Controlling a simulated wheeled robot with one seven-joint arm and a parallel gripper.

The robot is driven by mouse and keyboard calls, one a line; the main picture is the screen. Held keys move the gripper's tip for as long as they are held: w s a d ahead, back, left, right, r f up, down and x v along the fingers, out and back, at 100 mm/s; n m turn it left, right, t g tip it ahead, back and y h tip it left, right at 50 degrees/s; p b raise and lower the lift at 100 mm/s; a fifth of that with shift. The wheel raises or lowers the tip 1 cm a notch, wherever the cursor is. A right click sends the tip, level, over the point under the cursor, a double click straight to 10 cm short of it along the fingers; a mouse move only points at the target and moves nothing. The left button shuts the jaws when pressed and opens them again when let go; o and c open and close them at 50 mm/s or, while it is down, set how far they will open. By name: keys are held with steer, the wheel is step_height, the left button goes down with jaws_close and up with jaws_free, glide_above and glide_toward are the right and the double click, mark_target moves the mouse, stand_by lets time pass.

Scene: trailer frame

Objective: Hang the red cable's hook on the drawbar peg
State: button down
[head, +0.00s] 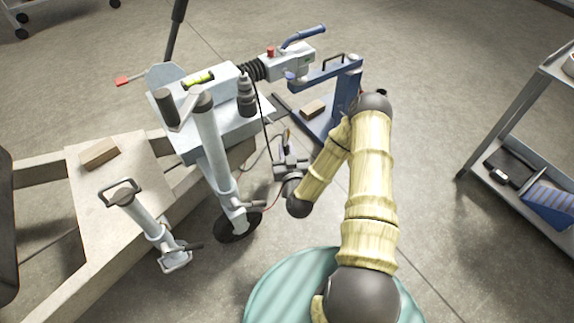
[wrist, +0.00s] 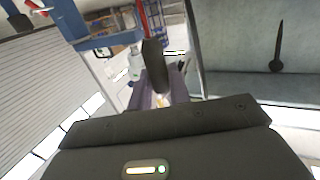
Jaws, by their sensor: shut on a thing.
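My gripper (head: 287,142) is low beside the drawbar, right of the jack post, with its jaws pointing away from me. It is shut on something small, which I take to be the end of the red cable. The hook's shape cannot be made out. A thin red line, likely the red cable (head: 271,208), runs below my gripper near the jack's foot. The wrist view shows the jaws (wrist: 160,95) with a dark upright piece between or in front of them. The grey drawbar (head: 210,135) lies up and left of my gripper. I cannot pick out its peg for certain.
The jack post (head: 212,145) stands close left of my gripper. A thin black cable (head: 263,110) hangs from the coupling side. The blue stand (head: 346,88) is beyond, up and right. A grey shelf cart (head: 500,130) is far right, with clear floor between.

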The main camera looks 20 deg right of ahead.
step_height(320, 180, down, 2)
steer(key=shift+d+f+b, duration=0.1)
steer(key=shift+d+b, duration=0.05)
steer(key=shift+b, duration=0.4)
steer(key=shift+w, duration=0.15)
steer(key=w+a+f+b, duration=0.1)
steer(key=w+a+b, duration=0.2)
steer(key=w, duration=0.6)
steer(key=shift+w+a+f+b, duration=0.15)
steer(key=shift+w+f+b, duration=0.1)
steer(key=shift+b, duration=0.1)
stand_by(0.9)
stand_by(0.6)
